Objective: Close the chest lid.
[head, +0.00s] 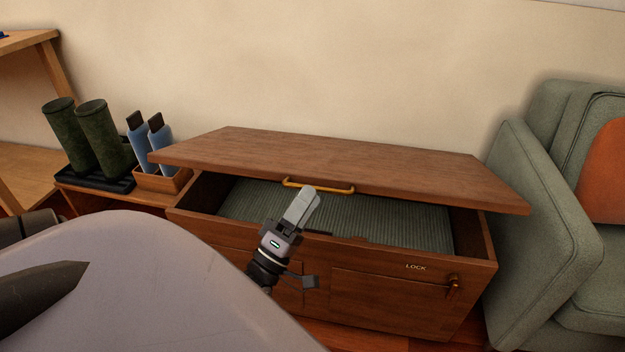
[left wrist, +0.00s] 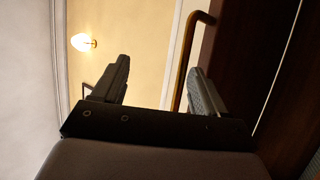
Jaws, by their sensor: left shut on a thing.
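The wooden chest (head: 398,300) stands against the wall. Its lid (head: 330,160) is partly open, tilted over a dark gap, with ribbed green-grey lining (head: 370,228) showing inside. A brass handle (head: 340,189) sits on the lid's front edge. My left gripper (head: 309,194) is at this handle, in front of the lid, and is shut on it. In the left wrist view the handle (left wrist: 188,62) runs between the fingers of the gripper (left wrist: 160,85), close to the right finger. The fingers hide part of the handle in the head view. My right gripper is not seen.
A green-grey armchair (head: 545,195) with an orange cushion (head: 608,170) stands close at the right of the chest. At the left are dark green boots (head: 97,140) on a tray and blue boot-like items (head: 150,140) in a wooden box. A latch (head: 453,285) marked LOCK is on the front.

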